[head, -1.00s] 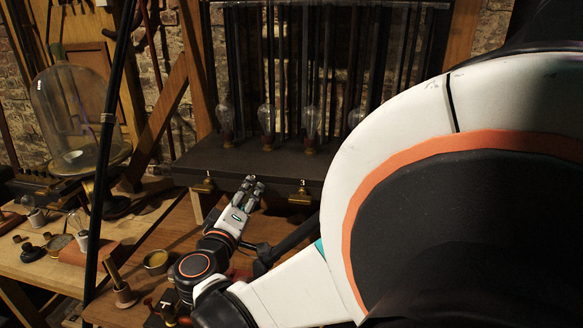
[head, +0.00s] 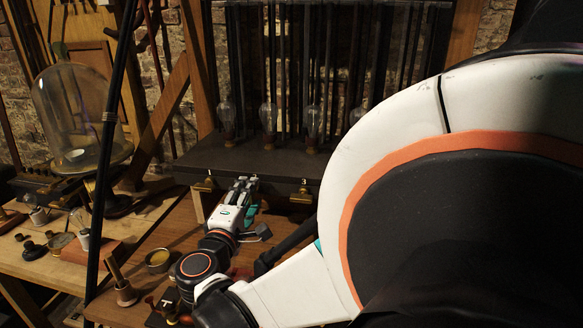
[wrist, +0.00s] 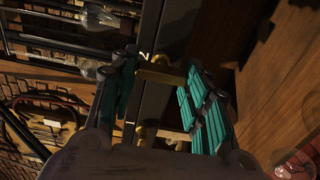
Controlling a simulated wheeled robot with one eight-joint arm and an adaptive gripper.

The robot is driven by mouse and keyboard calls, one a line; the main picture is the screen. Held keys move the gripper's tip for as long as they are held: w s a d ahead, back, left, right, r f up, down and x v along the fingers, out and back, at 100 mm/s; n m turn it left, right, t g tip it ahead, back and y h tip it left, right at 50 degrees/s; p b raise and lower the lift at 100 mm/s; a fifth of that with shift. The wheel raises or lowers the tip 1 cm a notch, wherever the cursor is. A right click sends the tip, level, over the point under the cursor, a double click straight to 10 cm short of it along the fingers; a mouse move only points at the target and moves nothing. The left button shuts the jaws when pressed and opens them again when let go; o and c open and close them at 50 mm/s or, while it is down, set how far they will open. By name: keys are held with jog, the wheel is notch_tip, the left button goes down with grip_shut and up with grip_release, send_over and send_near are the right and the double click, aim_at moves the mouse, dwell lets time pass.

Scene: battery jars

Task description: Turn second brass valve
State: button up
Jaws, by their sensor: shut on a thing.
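My gripper (head: 244,184) is at the front edge of the dark box, between two brass valves. The left brass valve (head: 204,184) and the right brass valve (head: 302,194), marked 3, stand clear of it. The second brass valve is hidden behind my fingers in the head view. In the wrist view my gripper (wrist: 161,72) has its teal-padded fingers on either side of a brass valve handle (wrist: 160,71), shut on it. Another brass piece (wrist: 147,132) shows lower between the fingers; I cannot tell which part it is.
The dark box (head: 260,160) carries several glass bulbs (head: 268,118) along its top. A glass bell jar (head: 75,115) stands at the left. A small round dish (head: 158,260) and a cup with a rod (head: 124,290) stand on the wooden bench left of my arm.

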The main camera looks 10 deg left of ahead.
dwell(0.3)
jog(key=o, duration=1.1)
jog(key=shift+a, duration=0.1)
jog(key=shift+c, duration=0.2)
